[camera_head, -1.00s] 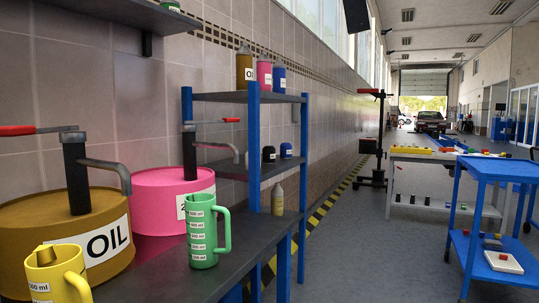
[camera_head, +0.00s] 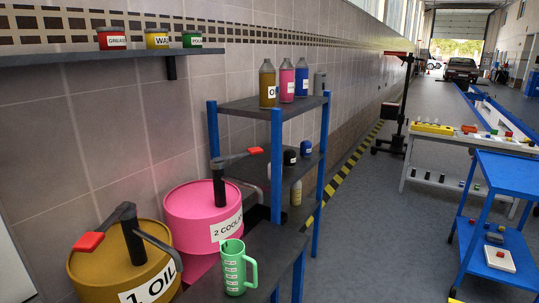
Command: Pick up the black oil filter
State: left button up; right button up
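A small black cylinder-like object (camera_head: 289,157), which looks like the black oil filter, stands on the middle shelf of the blue-posted shelf unit (camera_head: 277,170). A similar blue object (camera_head: 305,147) stands just right of it and behind. The black object is small in the picture and I can read no label on it. Neither of my grippers shows in the head view.
Bottles stand on the unit's top shelf (camera_head: 240,107). In front are a green jug (camera_head: 234,268), a pink drum (camera_head: 195,215) and a brown oil drum (camera_head: 95,275) with pump handles. A blue cart (camera_head: 508,168) stands right. The floor (camera_head: 400,245) between is clear.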

aim_at(290, 154)
jog(key=i+l+u, duration=0.25)
jog(key=u, duration=0.2)
jog(key=i+l+u, duration=0.25)
jog(key=l+u, duration=0.2)
jog(key=j, duration=0.1)
